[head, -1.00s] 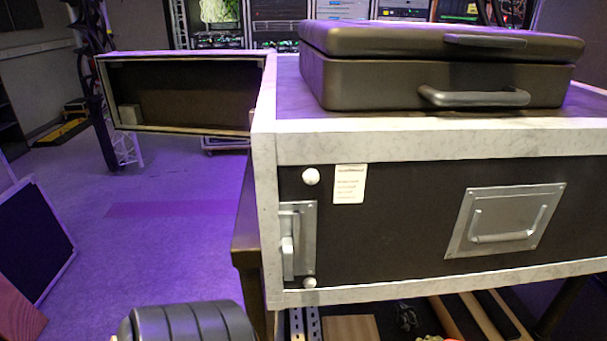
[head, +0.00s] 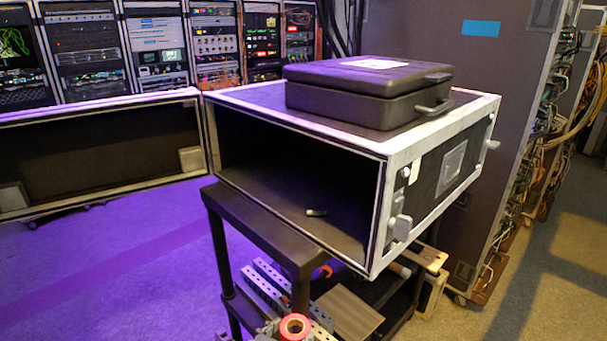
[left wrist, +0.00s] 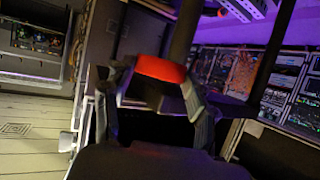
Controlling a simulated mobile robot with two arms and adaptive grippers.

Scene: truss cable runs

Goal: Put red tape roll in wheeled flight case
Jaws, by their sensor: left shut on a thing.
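The red tape roll (head: 295,328) is at the bottom edge of the head view, in my left gripper (head: 292,335). In the left wrist view the red tape roll (left wrist: 160,69) sits between the fingers of my left gripper (left wrist: 155,92), shut on it. The flight case (head: 378,215) is black with pale edging; its open end faces me and it stands beyond and above the roll. A small dark item (head: 316,212) lies on its floor. No wheels show on it. My right gripper is not in view.
A closed black case (head: 365,100) lies on top of the flight case. A framed panel (head: 100,150) stands out to the left of the opening. A dark cart (head: 265,235) with rails and boards on its lower shelf is below. Purple floor at left is clear.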

